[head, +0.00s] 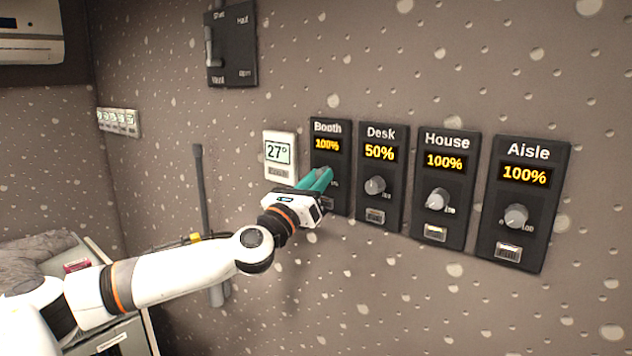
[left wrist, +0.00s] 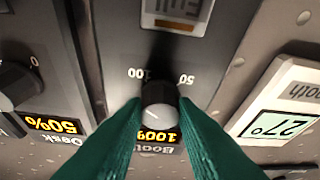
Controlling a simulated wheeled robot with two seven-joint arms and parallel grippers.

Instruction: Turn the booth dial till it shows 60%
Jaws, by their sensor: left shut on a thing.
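The Booth panel (head: 328,143) is a dark wall plate whose yellow display reads 100%. My left gripper (head: 322,176) has teal fingers and covers the Booth dial in the head view. In the left wrist view, which is upside down, the round dark dial (left wrist: 159,98) sits between the two fingertips, and the left gripper is shut on it. A pale mark shows on the dial's face. The Booth display (left wrist: 157,136) is partly hidden by the fingers. My right gripper is not in view.
To the right are the Desk panel (head: 381,133) at 50%, the House panel (head: 446,142) at 100% and the Aisle panel (head: 530,151) at 100%. A white thermostat (head: 279,141) reading 27° is close on the left. A switch plate (head: 240,50) is above.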

